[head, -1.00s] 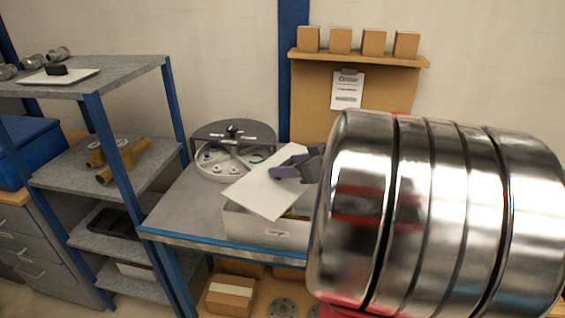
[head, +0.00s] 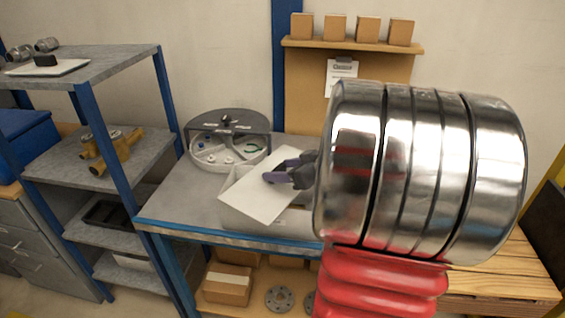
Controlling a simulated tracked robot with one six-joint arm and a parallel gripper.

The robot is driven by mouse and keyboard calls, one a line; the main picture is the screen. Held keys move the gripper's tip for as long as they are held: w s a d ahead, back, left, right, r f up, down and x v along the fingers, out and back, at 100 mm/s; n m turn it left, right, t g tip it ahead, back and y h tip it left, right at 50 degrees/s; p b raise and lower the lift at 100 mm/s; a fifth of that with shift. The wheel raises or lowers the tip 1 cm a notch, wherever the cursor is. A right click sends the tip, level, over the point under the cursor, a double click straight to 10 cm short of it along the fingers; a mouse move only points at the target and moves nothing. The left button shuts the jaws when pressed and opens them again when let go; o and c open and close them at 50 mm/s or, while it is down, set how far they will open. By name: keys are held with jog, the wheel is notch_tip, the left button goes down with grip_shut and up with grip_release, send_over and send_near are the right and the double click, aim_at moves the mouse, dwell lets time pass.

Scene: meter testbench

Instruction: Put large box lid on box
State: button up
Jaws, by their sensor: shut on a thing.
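The large box lid (head: 262,192) is a flat white panel, held at a slant over the white box (head: 255,222) on the grey workbench. My gripper (head: 281,173), with purple fingers, is shut on the lid near its upper right side. The lid is turned relative to the box and covers most of its top. The box's front wall and part of its left corner show below the lid. The box's right end is hidden behind my large metal arm link. I cannot tell whether the lid touches the box rim.
A round grey divided tray (head: 230,140) with small parts stands behind and left of the box. The bench (head: 180,200) is bare at left. A grey shelf (head: 90,85) with fittings stands further left. Several cardboard boxes (head: 335,27) sit on the back ledge.

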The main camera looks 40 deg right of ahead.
jog(key=shift+f, duration=0.7)
jog(key=shift+f, duration=0.1)
jog(key=o, duration=1.2)
jog(key=shift+o, duration=0.2)
jog(key=v, duration=1.3)
jog(key=shift+s, duration=0.35)
